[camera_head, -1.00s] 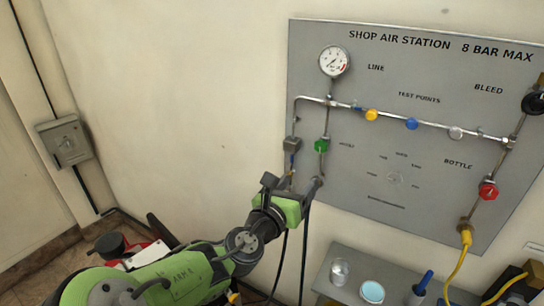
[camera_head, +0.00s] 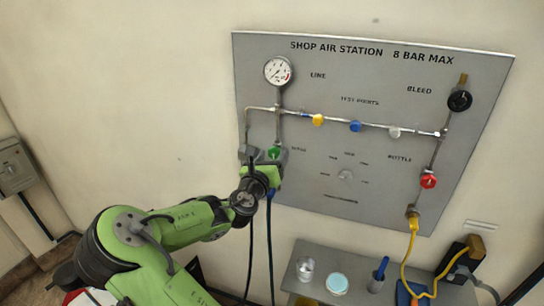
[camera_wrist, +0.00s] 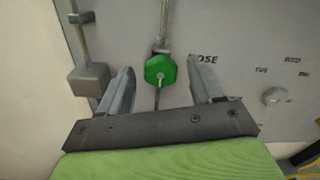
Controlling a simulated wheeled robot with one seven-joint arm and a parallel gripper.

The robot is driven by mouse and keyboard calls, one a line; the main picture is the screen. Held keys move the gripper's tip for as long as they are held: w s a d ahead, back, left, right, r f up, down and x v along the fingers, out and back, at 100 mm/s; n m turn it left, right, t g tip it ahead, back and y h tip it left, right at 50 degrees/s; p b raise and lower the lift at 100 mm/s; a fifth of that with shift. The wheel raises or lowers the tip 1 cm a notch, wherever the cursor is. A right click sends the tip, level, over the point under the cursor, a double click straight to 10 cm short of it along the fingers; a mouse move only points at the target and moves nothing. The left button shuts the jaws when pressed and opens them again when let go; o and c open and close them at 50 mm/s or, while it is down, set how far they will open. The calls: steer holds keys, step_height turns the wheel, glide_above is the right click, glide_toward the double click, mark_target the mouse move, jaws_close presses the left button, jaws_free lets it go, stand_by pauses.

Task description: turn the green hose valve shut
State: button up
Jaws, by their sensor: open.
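The green hose valve (camera_wrist: 160,71) is a small green knob on a vertical pipe of the grey panel, beside the word HOSE. In the wrist view it sits between my open fingers and just beyond their tips, with a clear gap on each side. My gripper (camera_wrist: 163,78) is open and empty. In the head view my gripper (camera_head: 262,160) is in front of the valve (camera_head: 274,152), which is partly hidden behind it. Contact between fingers and valve is not visible.
A grey box (camera_wrist: 88,79) on another pipe is close to the left finger. The gauge (camera_head: 278,70) is above. The red bottle valve (camera_head: 428,180) and black bleed knob (camera_head: 460,100) are to the right. A shelf (camera_head: 300,285) with cups is below.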

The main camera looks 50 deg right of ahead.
steer(key=shift+d, duration=0.25)
steer(key=c, duration=1.1)
steer(key=shift+o, duration=0.2)
